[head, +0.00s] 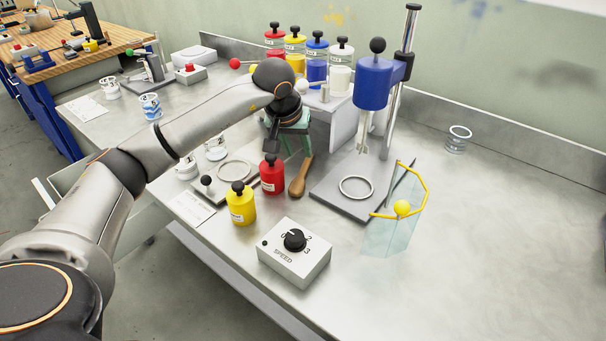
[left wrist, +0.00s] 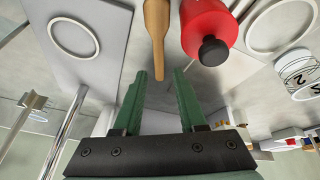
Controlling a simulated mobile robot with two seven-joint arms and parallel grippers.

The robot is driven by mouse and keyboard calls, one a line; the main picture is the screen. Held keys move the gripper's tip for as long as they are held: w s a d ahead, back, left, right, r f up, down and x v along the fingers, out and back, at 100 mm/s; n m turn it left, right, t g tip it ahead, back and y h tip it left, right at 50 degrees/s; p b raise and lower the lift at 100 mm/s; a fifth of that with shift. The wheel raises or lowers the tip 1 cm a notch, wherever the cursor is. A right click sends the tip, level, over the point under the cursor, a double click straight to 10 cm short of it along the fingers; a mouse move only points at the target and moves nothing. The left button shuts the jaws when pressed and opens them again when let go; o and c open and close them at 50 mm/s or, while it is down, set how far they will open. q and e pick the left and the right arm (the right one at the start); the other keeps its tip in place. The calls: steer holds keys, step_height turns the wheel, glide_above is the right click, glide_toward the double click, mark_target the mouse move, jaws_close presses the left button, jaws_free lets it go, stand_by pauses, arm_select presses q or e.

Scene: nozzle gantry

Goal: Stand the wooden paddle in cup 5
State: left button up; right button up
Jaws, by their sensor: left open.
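The wooden paddle (head: 301,178) lies on the metal bench beside a red jar (head: 272,174). My left gripper (head: 292,144) has green fingers, partly hidden behind its own arm and wrist in the head view. In the left wrist view the gripper (left wrist: 160,74) is open, and the narrow end of the paddle (left wrist: 157,30) shows between its fingertips. I cannot tell if they touch. Several clear cups stand about, such as one at the right back (head: 459,140) and one at the left (head: 216,149). I cannot tell which is cup 5.
A blue mixer stand (head: 373,85) with a grey base rises right of the gripper. A yellow-edged clear guard (head: 412,195) stands beside it. A yellow jar (head: 241,204) and a speed box (head: 294,254) are in front. The bench's right side is mostly clear.

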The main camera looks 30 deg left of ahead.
mark_target(304, 166)
arm_select(q)
steer(key=x, duration=0.6)
steer(key=shift+w+f, duration=0.2)
steer(key=shift+f, duration=0.15)
jaws_close()
